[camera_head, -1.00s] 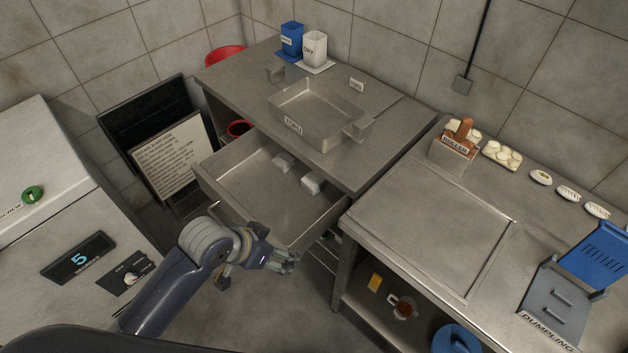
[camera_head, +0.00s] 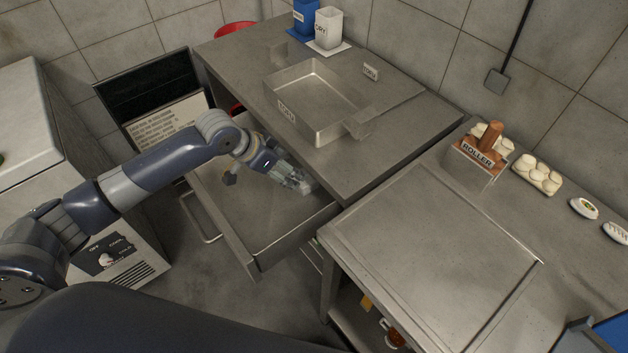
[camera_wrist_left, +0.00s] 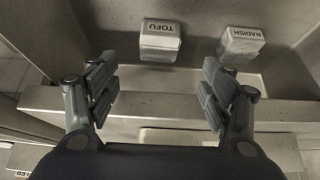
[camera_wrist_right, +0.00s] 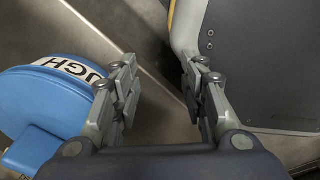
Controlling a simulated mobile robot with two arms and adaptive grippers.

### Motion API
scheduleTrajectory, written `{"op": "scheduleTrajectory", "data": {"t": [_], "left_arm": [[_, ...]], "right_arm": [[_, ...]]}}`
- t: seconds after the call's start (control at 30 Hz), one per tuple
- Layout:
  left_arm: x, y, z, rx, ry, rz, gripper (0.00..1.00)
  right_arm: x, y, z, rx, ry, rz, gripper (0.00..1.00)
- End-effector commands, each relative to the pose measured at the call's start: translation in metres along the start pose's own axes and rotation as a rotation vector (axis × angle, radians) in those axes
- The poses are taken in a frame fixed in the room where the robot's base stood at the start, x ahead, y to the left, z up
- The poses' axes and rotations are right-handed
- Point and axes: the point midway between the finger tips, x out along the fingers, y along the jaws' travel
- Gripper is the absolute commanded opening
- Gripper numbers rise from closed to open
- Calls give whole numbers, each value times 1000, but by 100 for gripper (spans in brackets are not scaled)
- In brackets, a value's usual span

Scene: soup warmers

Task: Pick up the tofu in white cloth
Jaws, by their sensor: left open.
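A white block labelled TOFU (camera_wrist_left: 160,38) lies in the open metal drawer (camera_head: 255,258), ahead of my left gripper in the left wrist view. A similar white block labelled RADISH (camera_wrist_left: 241,41) lies to its right. My left gripper (camera_wrist_left: 160,86) is open and empty, its fingers apart and short of the TOFU block in that picture. In the head view the left gripper (camera_head: 297,181) is over the drawer, near the counter edge, and hides most of what lies there. My right gripper (camera_wrist_right: 159,63) is open and empty, away from the drawer.
The counter (camera_head: 350,185) overhangs the drawer's back; a metal tray labelled TOFU (camera_head: 320,133) stands on it. A worktable (camera_head: 425,260) is to the right, with a roller holder (camera_head: 475,165). A blue round lid (camera_wrist_right: 45,105) is near the right gripper.

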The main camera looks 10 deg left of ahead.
Motion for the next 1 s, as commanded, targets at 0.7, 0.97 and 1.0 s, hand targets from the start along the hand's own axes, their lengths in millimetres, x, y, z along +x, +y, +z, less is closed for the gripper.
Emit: {"op": "scheduleTrajectory", "data": {"t": [0.7,0.97,1.0], "left_arm": [[88,2,0,-1,-1,2,74],[100,2,0,2,0,1,74],[100,2,0,2,0,1,74]], "right_arm": [[4,-22,16,4,-20,-25,40],[5,-17,16,6,-21,-19,40],[5,-17,17,6,-22,-19,40]]}}
